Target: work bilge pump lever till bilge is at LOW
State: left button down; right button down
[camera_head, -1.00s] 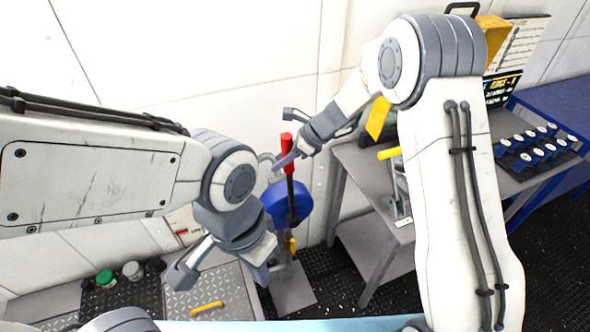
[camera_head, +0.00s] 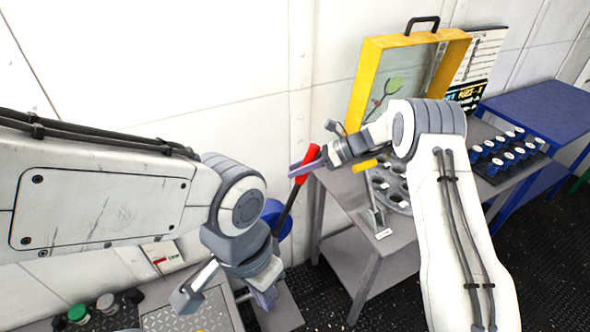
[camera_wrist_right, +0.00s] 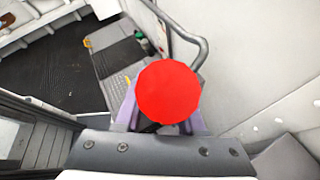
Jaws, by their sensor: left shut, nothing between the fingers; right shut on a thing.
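The pump lever has a red grip (camera_head: 306,163) on a dark shaft, which leans up to the right in the head view. The blue pump body (camera_head: 272,213) is partly hidden behind my left arm. My right gripper (camera_head: 303,168) is shut on the red grip. In the right wrist view the round red end of the grip (camera_wrist_right: 168,92) sits between the purple fingers. My left gripper (camera_head: 266,298) is shut and empty, low beside the pump's base. A small white gauge plate (camera_head: 160,257) with a red mark is on the wall; its lettering is too small to read.
A grey workbench (camera_head: 352,210) with a holed plate stands right of the lever. A yellow-framed case (camera_head: 365,75) stands behind it, with a rack of blue-and-white pieces (camera_head: 505,153) farther right. Green (camera_head: 79,313) and white caps are at lower left.

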jog(key=c, duration=0.5)
grip_release()
jog(key=shift+b+v, duration=1.15)
jog(key=shift+v, duration=4)
